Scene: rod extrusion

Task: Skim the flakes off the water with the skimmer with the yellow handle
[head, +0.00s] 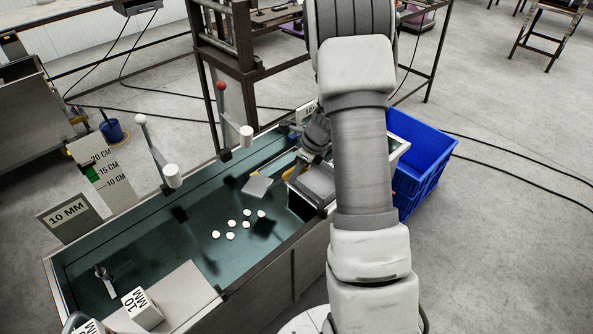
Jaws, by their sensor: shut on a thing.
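Several round white flakes (246,225) float in a loose cluster on the dark green water (180,255) in the middle of the tank. A flat grey skimmer head (257,187) is over the water, behind and to the right of the flakes, apart from them. A yellow handle part (286,172) shows between this head and my gripper. My gripper (314,152) is at the tank's right end, partly hidden by my arm, and is shut on the skimmer. Its fingertips and the grip itself are hard to make out.
Two upright levers with white cylinders (172,176) (246,136) stand along the tank's back wall. A grey box-like ledge (316,183) sits at the right end. A blue crate (425,150) stands right of the tank. Marked white blocks (142,308) are at the front left.

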